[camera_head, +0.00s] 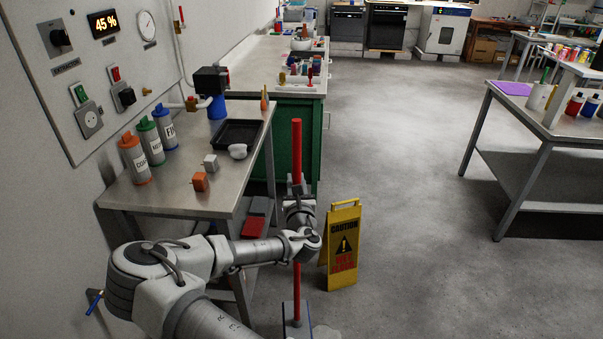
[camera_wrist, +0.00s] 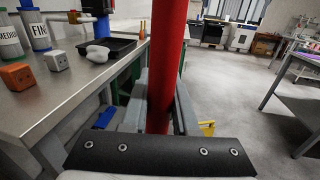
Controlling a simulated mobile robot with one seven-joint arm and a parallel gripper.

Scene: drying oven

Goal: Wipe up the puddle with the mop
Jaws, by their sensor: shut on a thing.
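The mop's red pole (camera_head: 297,150) stands upright beside the steel bench. My gripper (camera_head: 297,190) is shut on the pole, with pole showing above and below it. In the wrist view, the red pole (camera_wrist: 166,60) runs up between the two grey fingers of my gripper (camera_wrist: 160,115). The grey-blue mop head (camera_head: 290,318) is at the bottom edge of the head view, partly cut off. A pale patch (camera_head: 326,332) on the floor touches or lies close to its right side; it looks like the puddle, but most of it is out of frame.
A yellow caution sign (camera_head: 343,245) stands on the floor just right of the pole. The steel bench (camera_head: 222,190) with bottles, blocks and a black tray (camera_head: 238,134) is close on the left. Another table (camera_head: 510,125) stands at right. The floor (camera_head: 420,220) between is clear.

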